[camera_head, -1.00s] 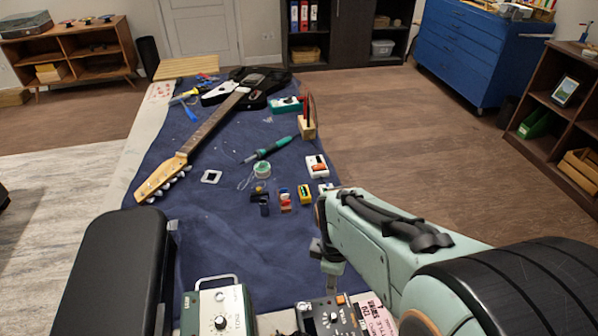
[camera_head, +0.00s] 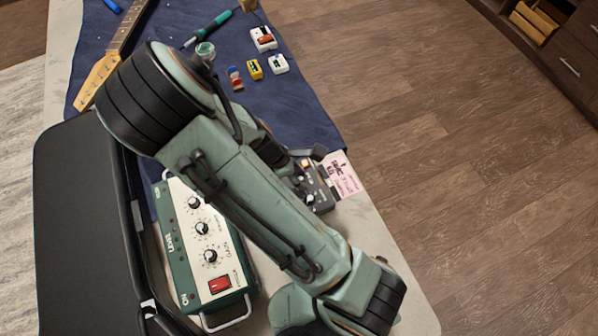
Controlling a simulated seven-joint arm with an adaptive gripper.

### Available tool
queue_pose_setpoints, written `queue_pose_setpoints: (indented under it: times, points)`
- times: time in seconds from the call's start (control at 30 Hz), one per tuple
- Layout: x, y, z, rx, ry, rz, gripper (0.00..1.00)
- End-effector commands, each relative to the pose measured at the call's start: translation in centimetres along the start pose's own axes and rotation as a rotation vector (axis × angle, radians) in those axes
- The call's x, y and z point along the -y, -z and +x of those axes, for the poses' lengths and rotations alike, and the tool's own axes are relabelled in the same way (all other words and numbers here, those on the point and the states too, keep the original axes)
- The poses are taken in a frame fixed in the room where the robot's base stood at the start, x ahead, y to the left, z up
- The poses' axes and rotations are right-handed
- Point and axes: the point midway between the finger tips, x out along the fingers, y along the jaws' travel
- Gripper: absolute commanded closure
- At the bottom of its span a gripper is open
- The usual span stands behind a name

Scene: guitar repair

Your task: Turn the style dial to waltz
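The small black box (camera_head: 322,194) with small knobs and an orange button lies on the table right of my arm. My arm hides its left part, and its dial markings are too small to read. A pink printed card (camera_head: 343,176) lies at its right side. My gripper (camera_head: 303,154) shows only in part as dark grey pieces beside my arm, near the upper edge of the box. Its fingertips are mostly hidden, so I cannot tell whether they are open or touch a dial.
A green and white amplifier (camera_head: 204,240) with three knobs and a red switch stands left of the box. A black case (camera_head: 80,220) lies farther left. Small pedals, including a yellow one (camera_head: 254,69), sit on the blue cloth (camera_head: 305,125). The guitar headstock (camera_head: 97,82) is upper left.

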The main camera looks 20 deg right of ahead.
Motion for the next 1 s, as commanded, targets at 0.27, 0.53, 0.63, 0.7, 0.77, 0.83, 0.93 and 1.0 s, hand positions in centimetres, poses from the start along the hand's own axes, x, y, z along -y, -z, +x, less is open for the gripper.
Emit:
queue_pose_setpoints:
  times: [0.27, 0.53, 0.63, 0.7, 0.77, 0.83, 0.93, 1.0]
  points:
    - [0.00, 0.01, 0.00, -0.001, 0.000, 0.000, 0.95]
    - [0.00, 0.01, -0.01, -0.001, 0.002, 0.003, 1.00]
    - [-0.01, 0.01, -0.01, -0.001, 0.007, 0.015, 1.00]
    - [-0.05, 0.01, -0.01, -0.001, 0.013, 0.034, 1.00]
    - [-0.06, 0.01, -0.02, -0.001, 0.022, 0.054, 1.00]
    - [-0.06, -0.01, -0.01, -0.001, 0.037, 0.088, 1.00]
    - [-0.12, -0.01, -0.02, -0.001, 0.062, 0.150, 1.00]
    - [-0.10, 0.00, -0.01, -0.001, 0.085, 0.201, 1.00]
